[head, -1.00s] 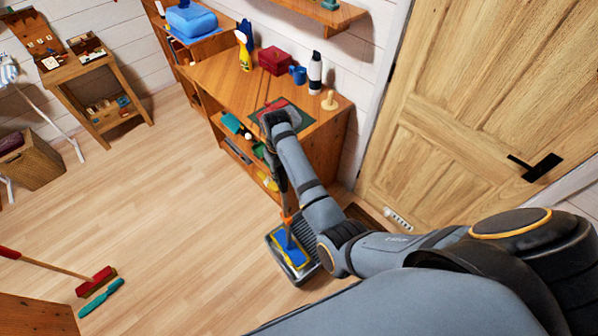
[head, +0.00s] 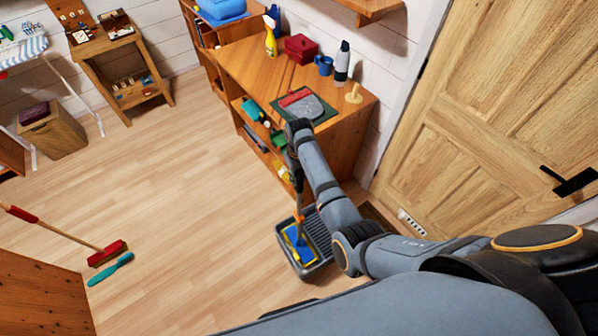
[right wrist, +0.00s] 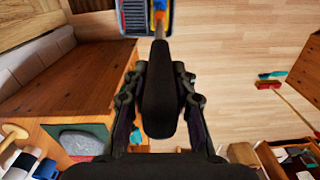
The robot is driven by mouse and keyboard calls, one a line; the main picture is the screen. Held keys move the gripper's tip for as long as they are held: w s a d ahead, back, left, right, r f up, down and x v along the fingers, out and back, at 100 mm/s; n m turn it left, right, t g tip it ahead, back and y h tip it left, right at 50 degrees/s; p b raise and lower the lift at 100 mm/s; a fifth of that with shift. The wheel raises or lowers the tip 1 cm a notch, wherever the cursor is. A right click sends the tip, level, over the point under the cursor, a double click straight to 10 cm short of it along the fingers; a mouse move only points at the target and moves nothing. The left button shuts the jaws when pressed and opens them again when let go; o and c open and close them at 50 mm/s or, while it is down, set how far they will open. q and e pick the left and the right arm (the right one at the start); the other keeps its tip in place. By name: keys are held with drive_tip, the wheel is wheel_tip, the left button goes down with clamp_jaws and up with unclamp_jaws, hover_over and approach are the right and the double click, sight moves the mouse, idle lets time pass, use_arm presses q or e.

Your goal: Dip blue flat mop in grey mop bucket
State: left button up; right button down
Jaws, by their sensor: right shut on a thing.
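The blue flat mop (head: 298,243) has a blue pad with yellow edges, an orange joint and a dark handle. Its head lies within the outline of the grey mop bucket (head: 321,262) on the floor; I cannot tell whether it touches the bottom. The bucket has a ribbed grid at its far side. My right gripper (head: 293,150) is shut on the mop handle, high above the bucket. In the right wrist view the handle (right wrist: 160,95) sits between both fingers, and the bucket (right wrist: 132,20) is cut off at the top edge. My left gripper is out of view.
A wooden shelf unit (head: 250,75) stands beside the bucket, with a spray bottle, red box, blue mug and dark mat on top. A wooden door (head: 480,110) is at the right. A red broom (head: 107,253) and teal brush (head: 110,270) lie left on open floor.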

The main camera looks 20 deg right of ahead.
wheel_tip(320, 180, down, 15)
drive_tip(key=b, duration=0.8)
drive_tip(key=shift+b, duration=0.4)
drive_tip(key=shift+f+b, duration=0.4)
drive_tip(key=shift+f, duration=0.2)
drive_tip(key=shift+r, duration=0.1)
idle(0.4)
wheel_tip(320, 180, up, 12)
drive_tip(key=p, duration=1.3)
drive_tip(key=shift+r, duration=0.55)
wheel_tip(320, 180, up, 10)
hover_over(299, 199)
drive_tip(key=w, duration=0.1)
drive_tip(key=shift+d+f, duration=0.1)
drive_tip(key=shift+d, duration=0.15)
